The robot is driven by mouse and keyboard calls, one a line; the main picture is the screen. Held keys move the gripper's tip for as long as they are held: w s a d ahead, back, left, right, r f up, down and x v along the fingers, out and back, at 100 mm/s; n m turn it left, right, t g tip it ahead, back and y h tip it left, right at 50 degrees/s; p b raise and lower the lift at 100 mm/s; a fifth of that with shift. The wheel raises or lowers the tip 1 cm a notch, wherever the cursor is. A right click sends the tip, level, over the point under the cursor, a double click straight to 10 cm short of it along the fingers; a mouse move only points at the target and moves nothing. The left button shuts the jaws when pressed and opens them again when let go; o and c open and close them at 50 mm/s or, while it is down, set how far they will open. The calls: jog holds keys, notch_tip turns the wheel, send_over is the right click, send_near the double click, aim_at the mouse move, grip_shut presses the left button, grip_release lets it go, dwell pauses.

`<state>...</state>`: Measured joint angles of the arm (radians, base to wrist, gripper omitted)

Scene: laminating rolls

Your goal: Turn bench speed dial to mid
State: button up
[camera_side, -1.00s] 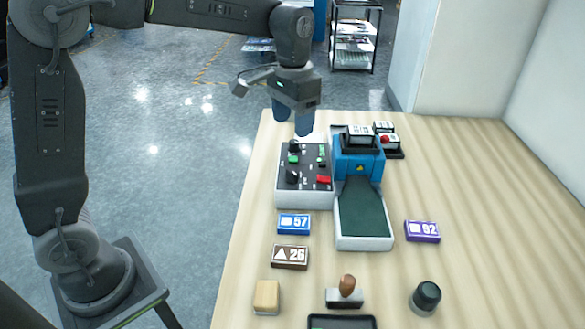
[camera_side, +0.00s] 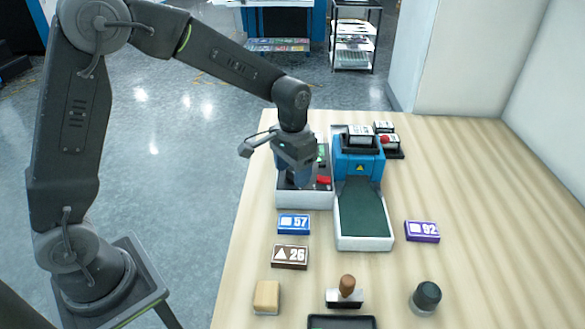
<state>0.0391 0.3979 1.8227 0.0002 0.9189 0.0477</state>
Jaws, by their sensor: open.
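The control panel (camera_side: 309,197) is a grey-edged box with a black top on the left of the bench. A red switch (camera_side: 324,181) and a bit of green show on its right side. My gripper (camera_side: 298,180) points down over the left and middle of the panel, with its fingers low at the panel top. The gripper is open. It hides the dark knobs on the panel, so I cannot see the speed dial's setting or whether the fingers touch it.
The blue laminator (camera_side: 359,165) with its dark green belt stands right of the panel. A blue 57 block (camera_side: 294,224), a brown 26 block (camera_side: 290,256) and a purple 92 block (camera_side: 422,231) lie nearby. A stamp (camera_side: 346,292) and dark knob (camera_side: 426,297) stand in front.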

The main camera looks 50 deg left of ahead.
jog(key=c, duration=0.9)
jog(key=shift+c, duration=0.2)
jog(key=shift+n, duration=0.3)
jog(key=n, duration=0.9)
dwell(0.4)
jog(key=o, duration=0.9)
